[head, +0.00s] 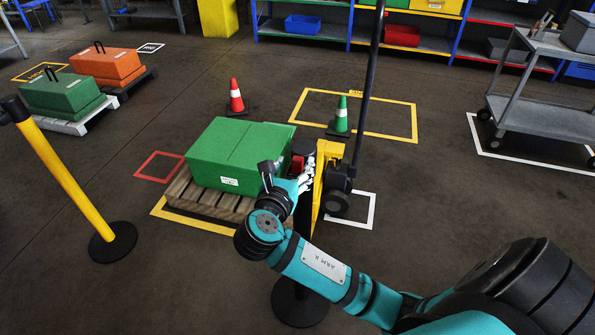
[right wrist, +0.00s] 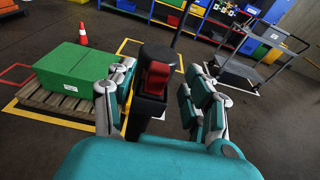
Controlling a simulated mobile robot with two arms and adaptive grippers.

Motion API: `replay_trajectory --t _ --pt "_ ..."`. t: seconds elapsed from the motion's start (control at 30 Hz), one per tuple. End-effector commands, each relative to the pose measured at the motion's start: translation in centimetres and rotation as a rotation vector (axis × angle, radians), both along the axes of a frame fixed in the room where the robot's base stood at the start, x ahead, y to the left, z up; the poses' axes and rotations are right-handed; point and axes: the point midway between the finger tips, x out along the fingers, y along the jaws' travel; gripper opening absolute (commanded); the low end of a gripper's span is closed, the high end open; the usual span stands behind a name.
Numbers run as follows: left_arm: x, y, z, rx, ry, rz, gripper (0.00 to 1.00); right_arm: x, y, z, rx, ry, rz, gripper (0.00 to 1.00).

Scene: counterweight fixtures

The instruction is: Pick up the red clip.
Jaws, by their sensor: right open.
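The red clip (right wrist: 157,78) sits on the front of a dark post head (right wrist: 157,54) in the right wrist view. In the head view only a small piece of the red clip (head: 298,163) shows beside my fingers. My right gripper (head: 303,178) is open and empty. In the right wrist view its fingers (right wrist: 160,85) stand left and right of the clip, with a visible gap on the right side. I cannot tell the exact depth between fingertips and clip. My left gripper is not in view.
A green crate (head: 238,150) on a wooden pallet (head: 200,200) stands just left of my right gripper. A yellow and black hand truck (head: 328,165) is close behind. Beyond are a red cone (head: 236,97) and a green cone (head: 341,115). A yellow post (head: 65,175) stands left.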

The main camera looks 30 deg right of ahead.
Motion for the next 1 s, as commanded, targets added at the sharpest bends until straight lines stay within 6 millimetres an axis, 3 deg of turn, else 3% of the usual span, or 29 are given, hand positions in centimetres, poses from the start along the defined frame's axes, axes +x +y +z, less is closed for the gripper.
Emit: replay_trajectory --t 0.2,0.5,0.9,1.0 --pt "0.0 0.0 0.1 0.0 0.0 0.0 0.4 2.0 -2.4 -0.5 -0.003 0.0 -0.002 0.52" --pt "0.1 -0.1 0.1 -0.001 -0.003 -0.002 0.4 2.3 -2.7 -0.7 -0.001 0.001 -0.001 0.52" --pt "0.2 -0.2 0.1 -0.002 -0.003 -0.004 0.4 2.3 -2.7 -0.7 -0.001 0.001 -0.001 0.0" --pt "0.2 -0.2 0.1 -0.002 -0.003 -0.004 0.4 2.3 -2.7 -0.7 -0.001 0.001 -0.001 0.0"
